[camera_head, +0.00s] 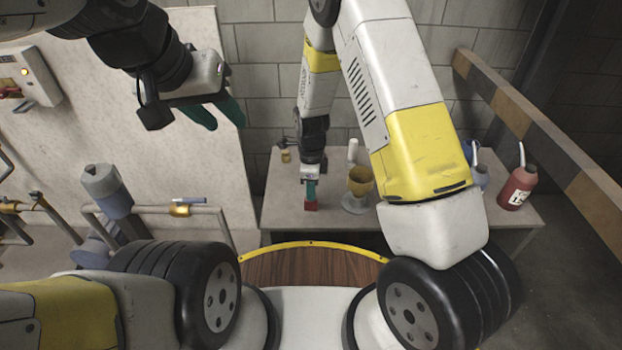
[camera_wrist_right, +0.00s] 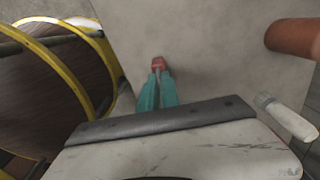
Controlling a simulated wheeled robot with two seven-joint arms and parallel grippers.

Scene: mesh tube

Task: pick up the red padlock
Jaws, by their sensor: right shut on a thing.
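The red padlock (camera_head: 311,206) is at the tips of my right gripper (camera_head: 310,188), over the left part of the grey table. My right gripper is shut on it with its teal fingers. In the right wrist view the padlock (camera_wrist_right: 158,62) shows just beyond the fingertips (camera_wrist_right: 156,86), with a grey part, likely its shackle, between the fingers. I cannot tell whether the padlock touches the table. My left gripper (camera_head: 216,112) hangs at the upper left, away from the table, its teal fingers apart and empty.
On the table (camera_head: 280,218), a tan goblet-like thing (camera_head: 360,181) stands right of my right gripper. A white cylinder (camera_head: 353,150) and a small brass item (camera_head: 286,156) are behind. A red bottle (camera_head: 517,189) stands at the right end. Pipes (camera_head: 160,210) run at the left.

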